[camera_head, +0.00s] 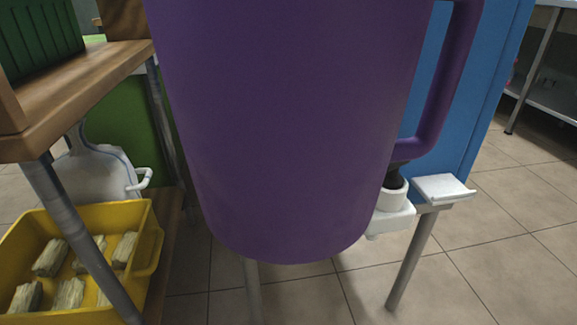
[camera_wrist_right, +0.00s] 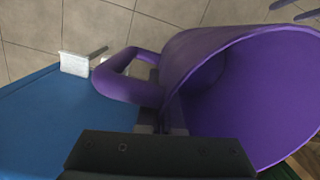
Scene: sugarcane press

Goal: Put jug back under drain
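The large purple jug (camera_head: 290,130) fills the middle of the head view, very near the camera, above the floor and roughly upright. Its handle (camera_head: 445,90) is on the right. In the right wrist view I look into its open, empty-looking mouth (camera_wrist_right: 255,95), with the handle (camera_wrist_right: 125,85) to the left. My right gripper (camera_wrist_right: 160,125) reaches the jug where the handle meets the wall and appears shut on it; the fingertips are mostly hidden. The blue body (camera_head: 495,70), likely the press, stands behind the jug. I cannot make out the drain. My left gripper is not in view.
A white fitting (camera_head: 390,215) and small white ledge (camera_head: 443,188) on metal legs stand beside the jug. At left are a wooden table (camera_head: 85,95), a white container (camera_head: 95,175) and a yellow crate (camera_head: 145,265) with several cane pieces. Tiled floor lies open at right.

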